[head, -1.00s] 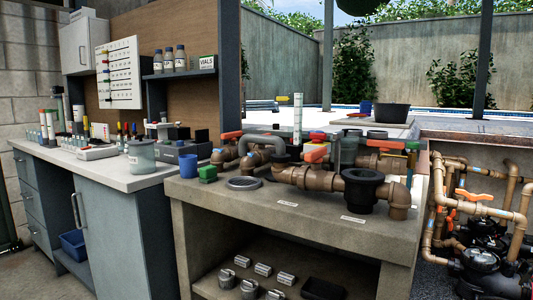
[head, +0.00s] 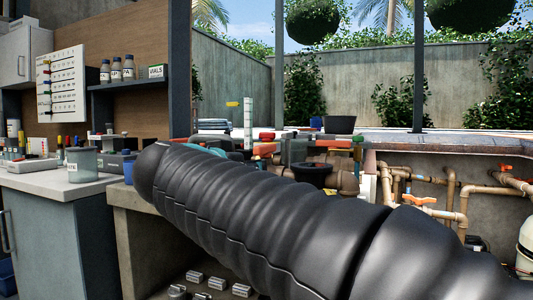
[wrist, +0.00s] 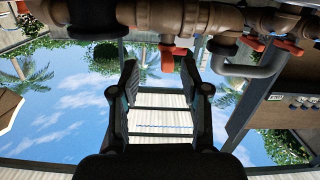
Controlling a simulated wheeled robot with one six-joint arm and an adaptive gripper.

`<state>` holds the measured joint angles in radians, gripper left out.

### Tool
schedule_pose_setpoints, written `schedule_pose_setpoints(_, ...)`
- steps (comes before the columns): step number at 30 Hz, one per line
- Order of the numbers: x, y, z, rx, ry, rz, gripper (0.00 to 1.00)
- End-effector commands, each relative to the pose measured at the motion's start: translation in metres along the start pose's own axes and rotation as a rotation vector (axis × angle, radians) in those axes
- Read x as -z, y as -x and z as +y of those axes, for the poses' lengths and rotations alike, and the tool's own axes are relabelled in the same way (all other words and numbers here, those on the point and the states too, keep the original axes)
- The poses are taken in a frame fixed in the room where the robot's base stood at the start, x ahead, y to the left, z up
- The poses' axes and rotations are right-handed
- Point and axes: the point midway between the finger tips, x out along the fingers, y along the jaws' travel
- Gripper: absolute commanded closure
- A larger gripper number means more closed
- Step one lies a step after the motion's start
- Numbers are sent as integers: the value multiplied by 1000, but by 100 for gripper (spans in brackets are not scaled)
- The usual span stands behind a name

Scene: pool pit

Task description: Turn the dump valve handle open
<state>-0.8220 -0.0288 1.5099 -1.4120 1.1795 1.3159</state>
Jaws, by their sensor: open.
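My gripper (wrist: 160,75) is open and empty in the wrist view, which appears upside down. A red valve handle (wrist: 167,57) hangs from a brown pipe valve just beyond and between the fingertips; contact cannot be told. Other orange-red handles sit on neighbouring pipes to the right, one of them at the middle right (wrist: 253,43). In the head view my arm hides much of the pipework and my gripper. An orange-red handle (head: 336,143) shows above the arm. I cannot read any label that marks the dump valve.
A black round fitting (head: 312,172) stands among the pipes behind my arm. A side counter (head: 70,187) with a jar (head: 82,164) is at left. Brown pipes (head: 450,195) fill the pit at right. A dark curved pipe (wrist: 250,68) lies right of the fingers.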

Motion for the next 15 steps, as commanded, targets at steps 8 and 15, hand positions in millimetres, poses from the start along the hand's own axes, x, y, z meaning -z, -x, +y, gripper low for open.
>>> schedule_pose_setpoints(8,35,3,-11,-12,-113,114,54)
schedule_pose_setpoints(15,40,-34,-10,-14,-112,112,54)
